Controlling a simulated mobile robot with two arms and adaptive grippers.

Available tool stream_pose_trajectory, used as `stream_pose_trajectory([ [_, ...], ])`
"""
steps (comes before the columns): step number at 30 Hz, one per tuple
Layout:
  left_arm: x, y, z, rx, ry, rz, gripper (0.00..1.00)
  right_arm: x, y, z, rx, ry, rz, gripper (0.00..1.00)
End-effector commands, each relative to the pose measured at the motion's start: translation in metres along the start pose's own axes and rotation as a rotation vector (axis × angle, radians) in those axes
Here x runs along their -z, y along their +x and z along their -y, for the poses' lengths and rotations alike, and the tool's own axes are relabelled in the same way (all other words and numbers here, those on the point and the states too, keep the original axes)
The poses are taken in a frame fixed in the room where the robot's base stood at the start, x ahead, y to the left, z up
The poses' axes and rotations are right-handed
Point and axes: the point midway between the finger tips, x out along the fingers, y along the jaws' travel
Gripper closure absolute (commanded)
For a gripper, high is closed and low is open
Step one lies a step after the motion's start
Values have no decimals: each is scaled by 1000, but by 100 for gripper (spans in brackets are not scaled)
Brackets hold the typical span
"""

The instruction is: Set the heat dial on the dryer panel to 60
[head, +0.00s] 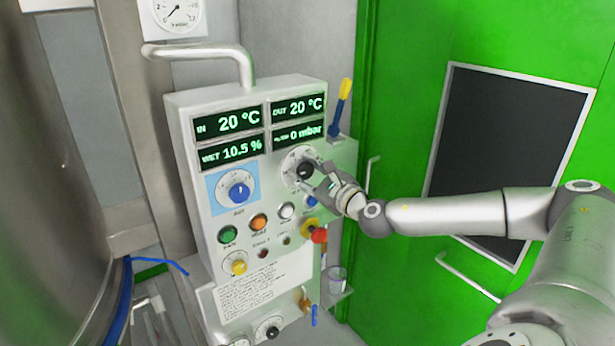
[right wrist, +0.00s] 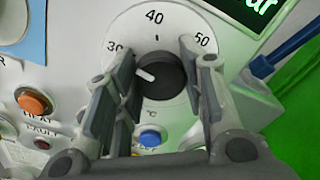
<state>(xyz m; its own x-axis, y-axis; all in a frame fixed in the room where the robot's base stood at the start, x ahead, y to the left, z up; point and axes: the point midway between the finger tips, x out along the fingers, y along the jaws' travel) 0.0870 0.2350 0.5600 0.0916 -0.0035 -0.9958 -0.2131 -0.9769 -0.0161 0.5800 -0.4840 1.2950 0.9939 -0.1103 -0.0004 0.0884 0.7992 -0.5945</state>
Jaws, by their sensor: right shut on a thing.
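The dryer panel (head: 185,150) is a pale box with green digital readouts. The heat dial (head: 305,170) is a black knob on a round white scale at the panel's right, under the 0 mbar readout. In the right wrist view the dial (right wrist: 162,80) has a white pointer aimed left, near 30. The marks 30, 40 and 50 show; 60 cannot be seen, with a finger over the scale's right side. My right gripper (head: 316,178) is at the dial, its fingers (right wrist: 157,68) on either side of the knob and shut on it. My left gripper is out of view.
A blue knob (head: 239,192) is to the left on the panel. Orange (right wrist: 33,102) and blue (right wrist: 151,137) buttons sit below the dial, with a red stop button (head: 319,236) lower down. A blue-and-yellow lever (head: 341,105) stands at the panel's right edge.

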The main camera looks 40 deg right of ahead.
Motion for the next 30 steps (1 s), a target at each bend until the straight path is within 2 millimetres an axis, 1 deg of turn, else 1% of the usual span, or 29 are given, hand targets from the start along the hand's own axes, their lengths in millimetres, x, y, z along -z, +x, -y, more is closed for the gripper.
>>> stream_pose_trajectory([
  [1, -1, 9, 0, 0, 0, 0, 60, 4, 0, -3, 0, 36, 0, 86],
  [6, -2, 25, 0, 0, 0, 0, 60, 4, 0, -3, -1, 187, 0, 86],
  [30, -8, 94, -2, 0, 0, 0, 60, 4, 0, -2, 0, 950, 1, 86],
])
